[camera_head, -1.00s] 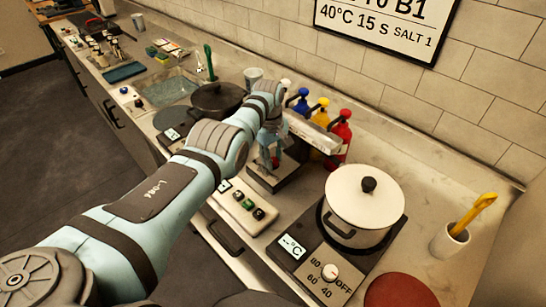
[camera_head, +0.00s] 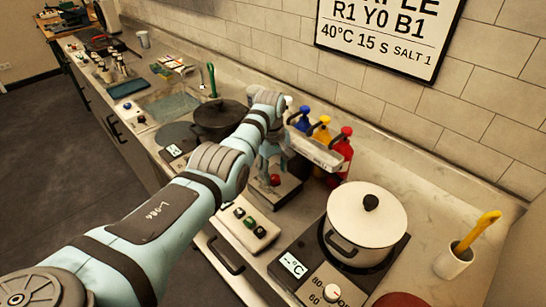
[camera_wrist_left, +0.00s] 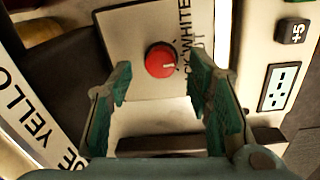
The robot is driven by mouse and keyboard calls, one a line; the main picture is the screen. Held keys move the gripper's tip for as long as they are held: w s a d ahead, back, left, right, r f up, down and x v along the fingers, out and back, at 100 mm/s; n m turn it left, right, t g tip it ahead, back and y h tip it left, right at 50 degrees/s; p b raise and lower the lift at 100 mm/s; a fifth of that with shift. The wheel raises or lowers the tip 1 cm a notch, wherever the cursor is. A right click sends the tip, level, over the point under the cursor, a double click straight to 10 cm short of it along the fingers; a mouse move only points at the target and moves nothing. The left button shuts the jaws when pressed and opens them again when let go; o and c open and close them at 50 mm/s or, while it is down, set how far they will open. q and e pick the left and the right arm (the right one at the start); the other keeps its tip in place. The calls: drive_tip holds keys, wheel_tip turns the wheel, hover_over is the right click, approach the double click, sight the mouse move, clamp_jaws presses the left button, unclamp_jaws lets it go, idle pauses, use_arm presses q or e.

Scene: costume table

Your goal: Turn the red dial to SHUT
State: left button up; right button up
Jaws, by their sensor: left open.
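The red dial (camera_wrist_left: 161,60) is a round knob with a pale mark on a light plate, seen in the left wrist view. It also shows in the head view as a small red spot (camera_head: 275,180) on a dispenser base below the colour bottles. My left gripper (camera_wrist_left: 160,78) is open and empty. Its two teal-padded fingers lie to either side of the dial in the wrist view, apart from it. In the head view the left gripper (camera_head: 270,163) hangs over the dial. Lettering beside the dial reads WHITE; other words are partly hidden by a finger. My right gripper is not in view.
Blue, yellow and red bottles (camera_head: 340,150) stand behind the dispenser. A white lidded pot (camera_head: 366,215) sits on a hotplate at the right. A button box (camera_head: 240,226) lies at the counter's front. A dark pan (camera_head: 218,114) is to the left.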

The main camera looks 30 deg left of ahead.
sight(272, 178)
use_arm(q)
wheel_tip(272, 178, up, 10)
drive_tip(key=shift+s+a, duration=0.15)
drive_tip(key=shift+s, duration=0.2)
